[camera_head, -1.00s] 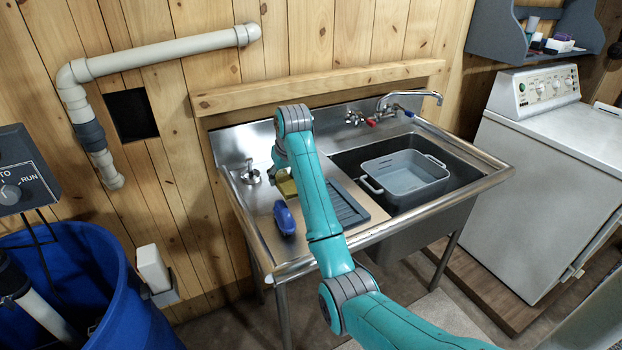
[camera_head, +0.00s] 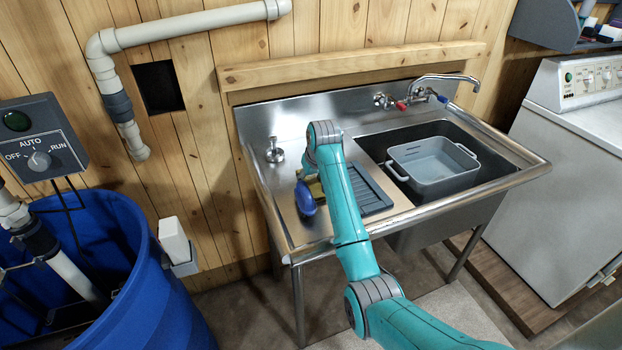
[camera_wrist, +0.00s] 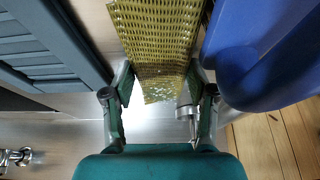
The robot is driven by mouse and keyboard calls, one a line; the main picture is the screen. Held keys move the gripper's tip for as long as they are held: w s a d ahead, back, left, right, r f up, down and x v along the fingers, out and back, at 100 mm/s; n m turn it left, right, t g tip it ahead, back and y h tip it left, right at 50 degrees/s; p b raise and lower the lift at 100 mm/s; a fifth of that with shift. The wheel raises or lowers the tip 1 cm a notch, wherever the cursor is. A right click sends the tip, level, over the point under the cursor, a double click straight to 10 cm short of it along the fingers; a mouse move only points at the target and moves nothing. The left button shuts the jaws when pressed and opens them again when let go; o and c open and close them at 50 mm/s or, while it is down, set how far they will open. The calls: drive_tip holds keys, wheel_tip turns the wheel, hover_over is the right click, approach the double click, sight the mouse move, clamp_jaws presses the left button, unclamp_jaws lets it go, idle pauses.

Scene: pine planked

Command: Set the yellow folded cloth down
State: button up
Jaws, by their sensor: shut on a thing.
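The yellow folded cloth (camera_wrist: 158,35) has a woven look and is between the fingers of my gripper (camera_wrist: 160,82) in the wrist view. My gripper is shut on it. In the head view the cloth (camera_head: 314,187) shows only as a small patch over the left drainboard of the sink, partly hidden by my arm and a blue object. I cannot tell whether it touches the steel.
The blue object (camera_head: 306,198) is close beside the cloth, also in the wrist view (camera_wrist: 255,50). A dark ridged rack (camera_head: 369,188) lies on the other side. A grey tub (camera_head: 432,172) stands in the basin. The drainboard's back left is clear around a small metal fitting (camera_head: 274,152).

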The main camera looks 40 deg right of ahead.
drive_tip(key=o, duration=1.2)
drive_tip(key=shift+f, duration=0.1)
drive_tip(key=shift+c, duration=0.2)
drive_tip(key=v, duration=1.1)
drive_tip(key=shift+o, duration=0.5)
drive_tip(key=shift+s+r, duration=0.2)
drive_tip(key=shift+r, duration=0.15)
drive_tip(key=shift+s+a+f, duration=0.1)
drive_tip(key=shift+a+f, duration=0.05)
drive_tip(key=shift+f, duration=0.2)
drive_tip(key=shift+x, duration=5.35)
